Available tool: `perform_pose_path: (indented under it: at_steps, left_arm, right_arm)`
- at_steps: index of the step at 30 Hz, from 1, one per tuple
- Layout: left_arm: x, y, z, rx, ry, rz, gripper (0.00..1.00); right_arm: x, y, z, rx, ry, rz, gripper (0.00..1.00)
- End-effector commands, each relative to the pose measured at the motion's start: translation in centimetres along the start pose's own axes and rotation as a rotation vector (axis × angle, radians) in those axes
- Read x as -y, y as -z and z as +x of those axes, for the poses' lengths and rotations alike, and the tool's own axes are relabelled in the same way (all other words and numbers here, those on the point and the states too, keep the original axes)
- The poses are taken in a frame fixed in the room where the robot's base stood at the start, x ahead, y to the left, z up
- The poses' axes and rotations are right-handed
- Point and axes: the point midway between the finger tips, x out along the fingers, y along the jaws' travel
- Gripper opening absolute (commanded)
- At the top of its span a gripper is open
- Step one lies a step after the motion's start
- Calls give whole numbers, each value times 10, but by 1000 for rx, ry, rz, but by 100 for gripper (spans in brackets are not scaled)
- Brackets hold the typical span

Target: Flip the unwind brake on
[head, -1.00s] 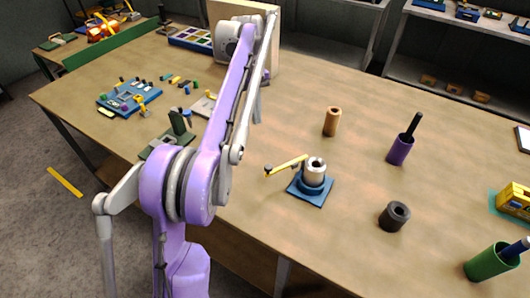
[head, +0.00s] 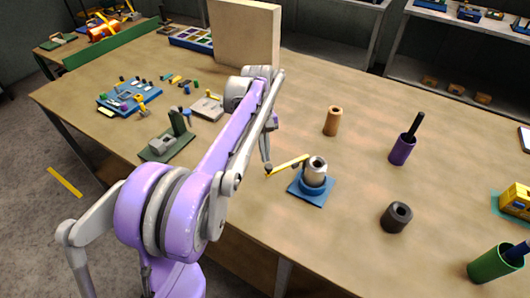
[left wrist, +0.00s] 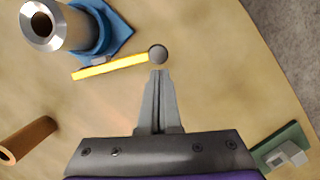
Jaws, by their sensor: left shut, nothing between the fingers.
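The unwind brake shows as a yellow lever (head: 289,163) with a dark knob at its free end, beside a metal spindle (head: 316,172) on a blue base (head: 311,191). In the left wrist view the lever (left wrist: 108,67) runs from the blue base to the round grey knob (left wrist: 158,54). My left gripper (head: 267,168) is shut and empty, close to the knob end. In the left wrist view its fingertips (left wrist: 159,74) sit just short of the knob; whether they touch it I cannot tell. My right gripper is not in view.
A tan roll (head: 332,121), a dark roll (head: 396,217) and a purple holder (head: 402,149) stand on the table right of the brake. A green stand (head: 168,143) is left of my arm. A beige upright panel (head: 245,33) stands behind. The table between the rolls is clear.

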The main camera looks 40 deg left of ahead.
Motion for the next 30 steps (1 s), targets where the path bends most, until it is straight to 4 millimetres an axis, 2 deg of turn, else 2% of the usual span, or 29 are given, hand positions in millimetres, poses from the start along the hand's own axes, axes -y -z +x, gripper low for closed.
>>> perform_pose_path:
  at_steps: [11, 23, 30]
  left_arm:
    - [0, -1, 0, 0, -2, -8, 0]
    - [0, -11, 3, 0, -20, -82, 0]
    - [0, -25, 6, 0, -42, -176, 0]
  right_arm:
    - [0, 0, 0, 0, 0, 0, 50]
    - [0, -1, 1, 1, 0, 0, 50]
    - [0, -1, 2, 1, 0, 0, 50]
